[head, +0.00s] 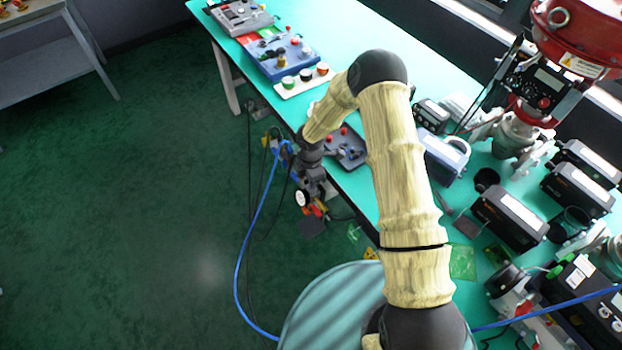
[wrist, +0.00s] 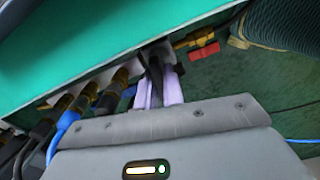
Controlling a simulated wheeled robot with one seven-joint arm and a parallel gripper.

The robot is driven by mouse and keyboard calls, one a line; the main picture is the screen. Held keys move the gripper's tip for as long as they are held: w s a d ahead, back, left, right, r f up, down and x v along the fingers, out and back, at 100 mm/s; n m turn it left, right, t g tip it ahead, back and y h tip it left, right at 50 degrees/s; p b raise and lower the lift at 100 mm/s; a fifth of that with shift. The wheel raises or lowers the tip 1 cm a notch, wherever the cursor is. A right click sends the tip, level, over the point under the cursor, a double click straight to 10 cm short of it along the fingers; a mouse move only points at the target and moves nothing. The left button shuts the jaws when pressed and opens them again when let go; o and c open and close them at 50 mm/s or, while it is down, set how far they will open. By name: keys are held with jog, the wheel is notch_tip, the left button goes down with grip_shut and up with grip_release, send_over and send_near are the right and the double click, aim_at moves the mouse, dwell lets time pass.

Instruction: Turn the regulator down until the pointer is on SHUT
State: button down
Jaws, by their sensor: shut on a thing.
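My gripper (wrist: 158,92) reaches up to the table's front edge in the wrist view. Its pale lilac fingers are closed around a dark upright part (wrist: 154,68), which seems to be the regulator's knob or handle. The fingers and gripper body hide most of it. No pointer, scale or SHUT mark can be read in either view. In the head view my gripper (head: 312,174) is beside the near edge of the green table (head: 390,207), and its fingertips are not clear.
Several brass fittings with dark hoses (wrist: 85,98) line the edge left of my fingers. A red-handled brass valve (wrist: 204,50) is close on the right. A blue hose (head: 240,262) hangs to the floor. A dark panel with red knobs (head: 346,146) stands on the table.

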jog(key=shift+w+r+n, duration=0.15)
jog(key=shift+n, duration=0.15)
jog(key=c, duration=1.5)
grip_release()
notch_tip(320, 180, up, 17)
jog(key=shift+r+b, duration=0.15)
jog(key=shift+b, duration=0.25)
